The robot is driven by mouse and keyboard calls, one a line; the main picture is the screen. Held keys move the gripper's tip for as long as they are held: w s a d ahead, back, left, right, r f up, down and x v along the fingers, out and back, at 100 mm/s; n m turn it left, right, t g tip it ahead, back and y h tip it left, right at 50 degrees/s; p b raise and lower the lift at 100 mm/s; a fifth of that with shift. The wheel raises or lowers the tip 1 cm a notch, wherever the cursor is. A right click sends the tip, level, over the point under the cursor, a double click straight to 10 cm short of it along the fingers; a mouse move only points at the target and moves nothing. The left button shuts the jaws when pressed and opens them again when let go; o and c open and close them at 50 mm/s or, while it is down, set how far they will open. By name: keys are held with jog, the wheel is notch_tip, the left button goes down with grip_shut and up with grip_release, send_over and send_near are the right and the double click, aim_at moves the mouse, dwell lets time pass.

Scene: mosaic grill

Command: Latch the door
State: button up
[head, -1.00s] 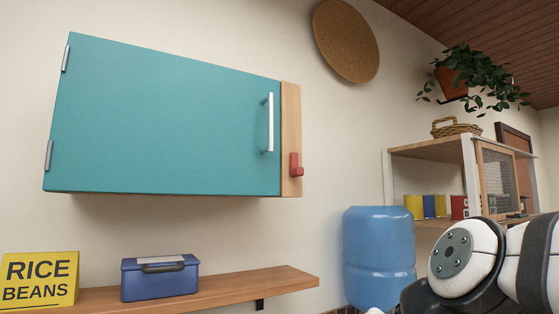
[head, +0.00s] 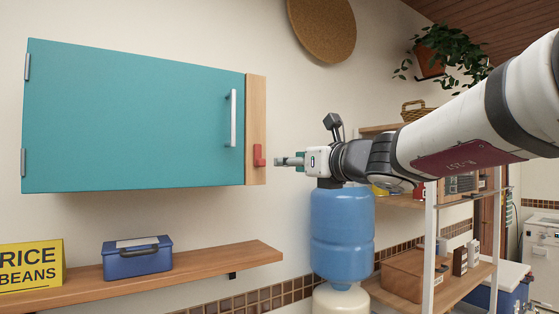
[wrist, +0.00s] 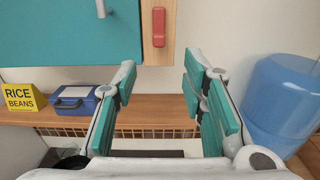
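The teal cabinet door (head: 130,120) hangs shut at left in the head view, its free edge against a wooden side strip (head: 255,95). It has a silver handle (head: 233,118). In the wrist view my gripper (wrist: 160,75) is open and empty, fingers wide apart; the latch (wrist: 159,27) shows beyond the gap between the fingertips.
A wooden shelf (head: 190,267) below the cabinet holds a blue box (head: 137,260) and a yellow rice and beans box (head: 30,268). A blue water bottle (head: 342,235) stands below my wrist. A shelf unit (head: 430,240) is at right. The wall beside the latch is clear.

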aim_at(263, 162)
jog(key=p+x, duration=0.1)
jog(key=x, duration=1.1)
jog(key=shift+w+a, duration=0.15)
jog(key=shift+a, duration=0.1)
grip_shut()
